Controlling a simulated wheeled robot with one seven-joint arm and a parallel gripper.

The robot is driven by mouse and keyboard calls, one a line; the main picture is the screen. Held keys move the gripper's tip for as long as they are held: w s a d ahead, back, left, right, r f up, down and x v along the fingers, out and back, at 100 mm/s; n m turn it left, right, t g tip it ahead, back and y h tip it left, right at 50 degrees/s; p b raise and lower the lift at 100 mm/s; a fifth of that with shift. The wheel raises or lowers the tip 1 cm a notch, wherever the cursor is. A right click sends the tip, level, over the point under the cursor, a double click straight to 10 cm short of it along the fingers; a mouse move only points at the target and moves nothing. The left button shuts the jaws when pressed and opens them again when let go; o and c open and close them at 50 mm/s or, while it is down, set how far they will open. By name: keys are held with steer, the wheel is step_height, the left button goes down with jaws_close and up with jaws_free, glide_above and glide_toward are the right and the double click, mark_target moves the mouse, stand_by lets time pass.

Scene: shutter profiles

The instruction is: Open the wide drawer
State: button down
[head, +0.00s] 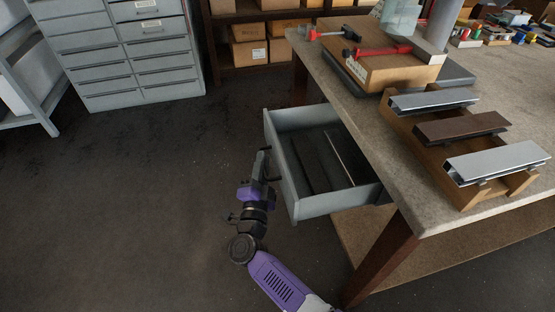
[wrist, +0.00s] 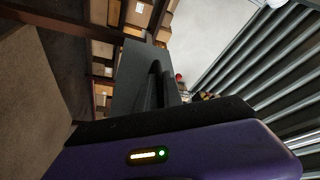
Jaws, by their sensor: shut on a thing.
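The wide drawer (head: 286,187) is a grey metal drawer under the workbench top. It stands well out from the bench, with its open inside facing up and its front panel towards the left. My gripper (head: 264,168) is at the outer face of that front panel, shut on the dark drawer handle (head: 270,178), which is mostly hidden by the fingers. In the wrist view my dark gripper fingers (wrist: 158,88) show close together, and the handle cannot be made out there. A dark bottom and a thin light strip show inside the drawer.
The workbench top (head: 400,190) carries a wooden rack (head: 465,190) with three shutter profiles and a wooden box (head: 385,72) with red clamps. A grey drawer cabinet (head: 135,60) and a shelf of cardboard boxes (head: 250,50) stand behind. The floor to the left is clear.

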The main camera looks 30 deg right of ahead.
steer(key=shift+w+a+f, duration=0.1)
steer(key=shift+a, duration=0.4)
steer(key=c, duration=1.5)
jaws_free()
steer(key=v, duration=0.7)
steer(key=shift+s+a, duration=0.2)
steer(key=shift+s, duration=0.1)
